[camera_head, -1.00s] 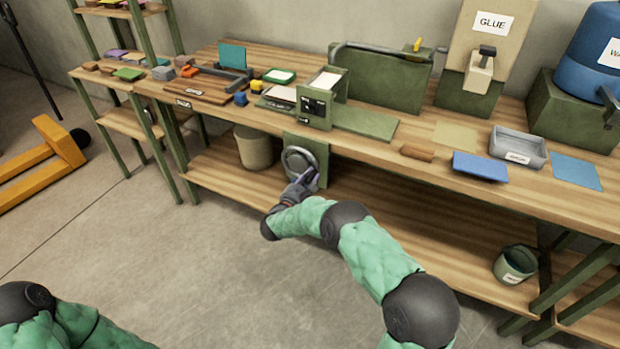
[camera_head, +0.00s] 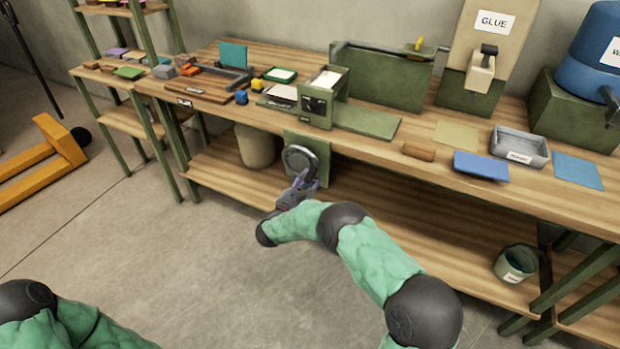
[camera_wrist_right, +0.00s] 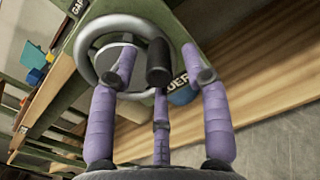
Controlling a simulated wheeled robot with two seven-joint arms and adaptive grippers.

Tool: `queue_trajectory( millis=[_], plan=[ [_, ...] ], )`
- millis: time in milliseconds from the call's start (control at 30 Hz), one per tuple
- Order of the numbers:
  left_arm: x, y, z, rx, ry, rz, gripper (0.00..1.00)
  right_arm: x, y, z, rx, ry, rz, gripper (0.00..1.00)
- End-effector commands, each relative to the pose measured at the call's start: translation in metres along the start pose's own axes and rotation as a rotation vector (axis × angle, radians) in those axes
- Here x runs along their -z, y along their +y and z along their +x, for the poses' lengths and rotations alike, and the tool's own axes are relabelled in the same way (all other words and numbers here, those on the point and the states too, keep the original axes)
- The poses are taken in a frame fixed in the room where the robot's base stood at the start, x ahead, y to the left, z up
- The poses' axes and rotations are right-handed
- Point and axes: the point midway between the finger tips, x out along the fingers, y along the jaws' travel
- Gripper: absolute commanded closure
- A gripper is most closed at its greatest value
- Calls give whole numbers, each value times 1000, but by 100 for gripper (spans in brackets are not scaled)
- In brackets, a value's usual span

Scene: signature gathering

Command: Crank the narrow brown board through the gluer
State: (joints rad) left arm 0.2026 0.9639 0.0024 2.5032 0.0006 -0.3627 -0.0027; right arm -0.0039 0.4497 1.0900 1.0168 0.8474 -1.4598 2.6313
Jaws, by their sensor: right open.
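The gluer (camera_head: 318,100) is a green machine at the bench's front edge, with a grey handwheel (camera_head: 299,160) on a green panel below. A small brown board (camera_head: 418,152) lies on the bench to the right; I cannot tell whether it is the narrow one. My right gripper (camera_head: 307,181) is open just in front of the wheel's lower part. In the right wrist view, its purple fingers (camera_wrist_right: 160,65) spread around the wheel's black knob (camera_wrist_right: 158,62), not visibly closed on it. The wheel (camera_wrist_right: 92,52) shows behind them. My left gripper is out of view.
A green plate (camera_head: 366,121) extends right of the gluer. A blue board (camera_head: 481,165) and a grey tray (camera_head: 519,150) sit farther right. A bin (camera_head: 256,148) stands on the lower shelf left of the wheel. The floor before the bench is clear.

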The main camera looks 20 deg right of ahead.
Motion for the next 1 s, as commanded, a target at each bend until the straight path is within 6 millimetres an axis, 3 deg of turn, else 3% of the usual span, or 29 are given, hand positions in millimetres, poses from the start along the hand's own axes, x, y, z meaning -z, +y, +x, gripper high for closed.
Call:
queue_trajectory(
  millis=[200,433,633,1000],
  plan=[
    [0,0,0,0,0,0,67,0,1,-46,-4,2,0,52],
    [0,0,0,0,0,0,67,0,0,-81,-2,1,1,52],
    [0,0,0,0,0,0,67,0,0,-93,0,1,1,52],
    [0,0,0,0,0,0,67,1,0,-94,0,1,0,52]
  ],
)
